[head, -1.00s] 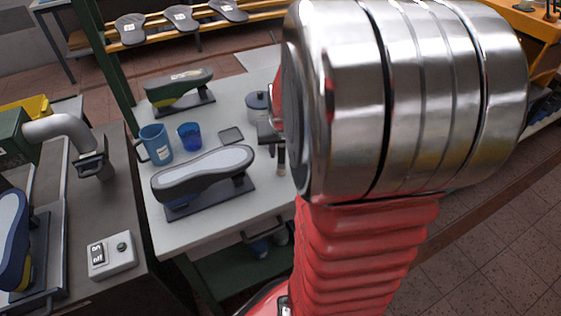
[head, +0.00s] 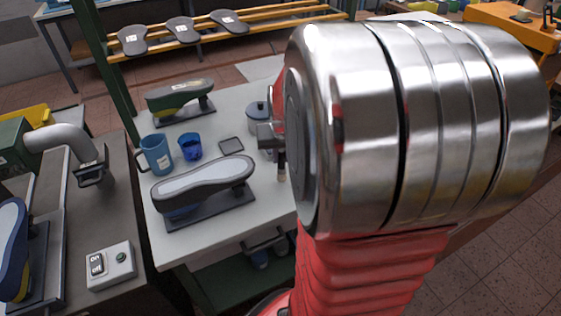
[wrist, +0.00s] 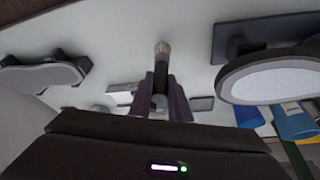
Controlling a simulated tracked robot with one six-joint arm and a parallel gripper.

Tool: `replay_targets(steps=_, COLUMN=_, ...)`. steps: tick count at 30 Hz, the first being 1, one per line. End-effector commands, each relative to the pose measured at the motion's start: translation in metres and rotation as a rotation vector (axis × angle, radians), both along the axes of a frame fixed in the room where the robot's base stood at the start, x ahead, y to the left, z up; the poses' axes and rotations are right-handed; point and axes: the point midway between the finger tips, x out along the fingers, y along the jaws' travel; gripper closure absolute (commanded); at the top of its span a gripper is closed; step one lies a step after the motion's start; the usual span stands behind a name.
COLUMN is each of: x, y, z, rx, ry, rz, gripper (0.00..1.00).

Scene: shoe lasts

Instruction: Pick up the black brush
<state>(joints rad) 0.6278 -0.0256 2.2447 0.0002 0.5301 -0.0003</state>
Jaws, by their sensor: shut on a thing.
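My gripper (wrist: 162,98) is shut on the black brush (wrist: 161,72), which sits between the two dark fingers in the wrist view. A pale, metallic-looking end of the brush sticks out past the fingertips. In the head view my gripper (head: 270,134) is partly hidden by my large silver wrist joint. The brush (head: 282,165) hangs below it, over the right part of the white table (head: 225,225). I cannot tell for sure whether its lower end touches the table.
A grey-topped shoe last (head: 205,180) on a dark stand lies left of the gripper. A blue mug (head: 156,155), a blue cup (head: 190,146), a small dark tray (head: 231,145) and a grey pot (head: 257,115) stand nearby. Another shoe last (head: 180,96) is farther back.

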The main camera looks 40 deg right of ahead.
Motion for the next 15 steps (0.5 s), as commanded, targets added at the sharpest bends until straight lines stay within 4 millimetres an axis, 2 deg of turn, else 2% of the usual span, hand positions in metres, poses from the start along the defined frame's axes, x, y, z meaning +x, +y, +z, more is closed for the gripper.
replay_targets(steps=9, x=0.001, y=0.000, z=0.057, rx=-0.002, ry=-0.003, rz=0.000, gripper=1.00)
replay_targets(steps=15, x=0.000, y=0.000, z=0.077, rx=-0.001, ry=-0.001, rz=0.000, gripper=1.00)
